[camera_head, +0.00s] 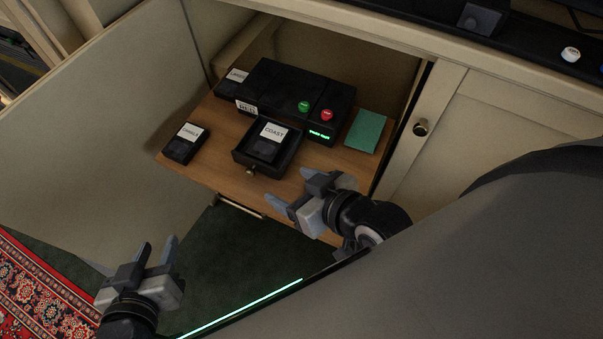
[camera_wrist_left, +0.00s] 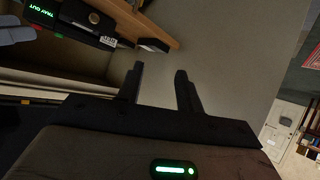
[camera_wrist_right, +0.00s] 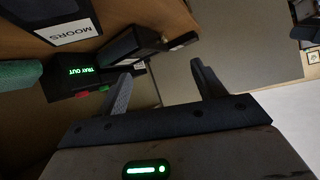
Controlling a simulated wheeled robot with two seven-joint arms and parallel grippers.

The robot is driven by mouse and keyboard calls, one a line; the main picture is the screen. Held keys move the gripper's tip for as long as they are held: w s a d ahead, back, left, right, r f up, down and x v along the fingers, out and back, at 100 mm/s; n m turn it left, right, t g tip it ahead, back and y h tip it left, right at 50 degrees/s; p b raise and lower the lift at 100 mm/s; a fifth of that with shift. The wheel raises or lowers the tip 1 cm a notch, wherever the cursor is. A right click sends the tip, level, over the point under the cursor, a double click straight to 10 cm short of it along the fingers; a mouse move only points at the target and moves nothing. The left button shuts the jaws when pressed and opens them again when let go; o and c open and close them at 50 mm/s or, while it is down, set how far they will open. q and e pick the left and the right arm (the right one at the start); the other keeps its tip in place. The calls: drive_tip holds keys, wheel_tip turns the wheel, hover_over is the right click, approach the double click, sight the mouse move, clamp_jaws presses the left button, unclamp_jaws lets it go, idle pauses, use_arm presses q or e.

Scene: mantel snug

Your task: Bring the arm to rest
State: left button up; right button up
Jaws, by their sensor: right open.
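My left gripper (camera_head: 155,255) is open and empty over the dark green carpet, in front of the open cabinet. Its two fingers also stand apart in the left wrist view (camera_wrist_left: 159,70). My right gripper (camera_head: 288,188) is open with nothing between its fingers, at the front edge of the wooden shelf (camera_head: 215,165). It is also open in the right wrist view (camera_wrist_right: 167,65). A black player (camera_head: 285,85) with green and red buttons stands on the shelf. Its pulled-out tray (camera_head: 287,160) holds a block labelled COAST (camera_head: 268,142). The player's display reads TRAY OUT.
A block labelled CANALS (camera_head: 183,145) lies left on the shelf; another labelled block (camera_head: 234,80) stands behind it. A block labelled MOORS (camera_wrist_right: 65,35) shows in the right wrist view. A green pad (camera_head: 366,131) lies right. The cabinet door (camera_head: 110,120) stands open left; a knobbed door (camera_head: 480,140) is right.

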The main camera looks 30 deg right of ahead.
drive_tip(key=shift+s+d+m, duration=0.3)
drive_tip(key=shift+s+d, duration=0.05)
drive_tip(key=shift+d, duration=0.2)
use_arm(q)
drive_tip(key=shift+a+r+g+p, duration=0.15)
drive_tip(key=shift+r+p, duration=0.3)
drive_tip(key=shift+p, duration=0.75)
drive_tip(key=shift+a+r+g+p, duration=0.15)
drive_tip(key=shift+r+p, duration=0.3)
drive_tip(key=shift+p, duration=0.75)
use_arm(e)
drive_tip(key=shift+d+r+h, duration=0.2)
drive_tip(key=shift+r+h, duration=0.1)
drive_tip(key=shift+r, duration=0.6)
